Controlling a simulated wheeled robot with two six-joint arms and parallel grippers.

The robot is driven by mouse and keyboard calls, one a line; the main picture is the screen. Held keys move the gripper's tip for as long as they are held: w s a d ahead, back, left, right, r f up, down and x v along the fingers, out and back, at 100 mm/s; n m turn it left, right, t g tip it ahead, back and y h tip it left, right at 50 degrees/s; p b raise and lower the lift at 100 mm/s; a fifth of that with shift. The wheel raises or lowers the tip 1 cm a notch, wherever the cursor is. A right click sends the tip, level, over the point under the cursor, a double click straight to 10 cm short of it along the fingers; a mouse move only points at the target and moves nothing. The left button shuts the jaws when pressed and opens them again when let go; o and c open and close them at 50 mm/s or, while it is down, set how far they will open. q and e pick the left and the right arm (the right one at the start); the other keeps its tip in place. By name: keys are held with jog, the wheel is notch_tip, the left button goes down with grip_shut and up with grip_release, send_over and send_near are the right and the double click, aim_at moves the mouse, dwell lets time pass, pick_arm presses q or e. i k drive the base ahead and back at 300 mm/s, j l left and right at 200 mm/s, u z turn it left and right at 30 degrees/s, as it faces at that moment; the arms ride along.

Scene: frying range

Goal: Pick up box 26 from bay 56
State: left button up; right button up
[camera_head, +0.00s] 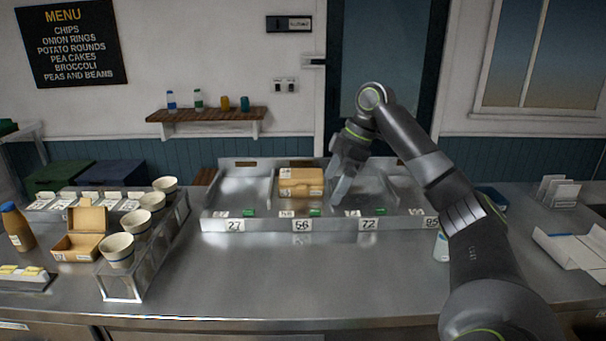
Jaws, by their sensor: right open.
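A closed tan box (301,182) lies in the bay labelled 56 of the metal tray (265,225). A small number is printed on its front face, too small to read surely. The label 56 (302,226) is on the tray's front rim below it. My right gripper (341,190) is open and empty, pointing down just to the right of the box, over the bay labelled 72. It looks apart from the box. My left gripper is not in view.
Bays 27 and 72 beside the box look empty apart from small green pieces at the front. At left stand a rack with several cups (117,250), an open carton (82,232) and a brown bottle (17,227). The counter's front middle (270,285) is clear.

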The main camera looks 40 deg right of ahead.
aim_at(284, 192)
jog(key=i+l, duration=0.35)
jog(key=l, duration=0.15)
jog(key=i+l, duration=0.35)
jog(key=l, duration=0.15)
